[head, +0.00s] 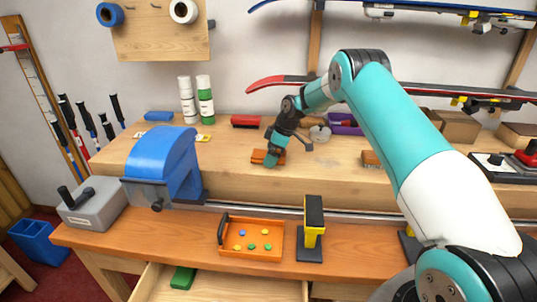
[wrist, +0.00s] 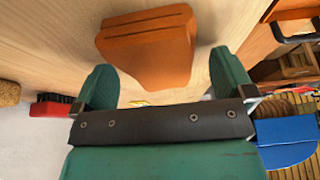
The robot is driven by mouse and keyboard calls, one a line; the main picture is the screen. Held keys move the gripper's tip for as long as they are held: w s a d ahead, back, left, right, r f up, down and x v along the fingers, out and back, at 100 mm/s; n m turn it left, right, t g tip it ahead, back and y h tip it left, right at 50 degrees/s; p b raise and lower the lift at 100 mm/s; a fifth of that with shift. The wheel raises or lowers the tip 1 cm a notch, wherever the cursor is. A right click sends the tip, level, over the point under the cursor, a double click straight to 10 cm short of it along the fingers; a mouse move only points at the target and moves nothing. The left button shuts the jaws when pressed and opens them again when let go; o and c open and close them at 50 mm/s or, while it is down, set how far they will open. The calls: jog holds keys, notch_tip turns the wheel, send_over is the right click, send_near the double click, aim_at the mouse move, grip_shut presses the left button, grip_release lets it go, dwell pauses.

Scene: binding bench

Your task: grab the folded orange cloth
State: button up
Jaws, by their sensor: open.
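The folded orange cloth (head: 259,157) lies on the raised wooden bench top in the head view, partly hidden behind my gripper (head: 274,154). In the wrist view the orange cloth (wrist: 150,50) is a thick folded block with dark fold lines along one side. My gripper (wrist: 161,65) is open there, with one green finger to each side of the cloth's near end. Nothing is held. I cannot tell whether the fingers touch the cloth.
A red brush (head: 245,121) and a purple tray (head: 345,124) lie behind. A blue machine (head: 162,160) stands left. An orange tray (head: 238,251) with small coloured pieces and a yellow-black tool (head: 313,222) are on the lower front ledge. Bare wood lies left of the cloth.

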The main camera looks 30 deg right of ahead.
jog(key=shift+f, duration=0.1)
jog(key=shift+c, duration=0.5)
jog(key=c, duration=0.9)
jog(key=shift+o, duration=0.2)
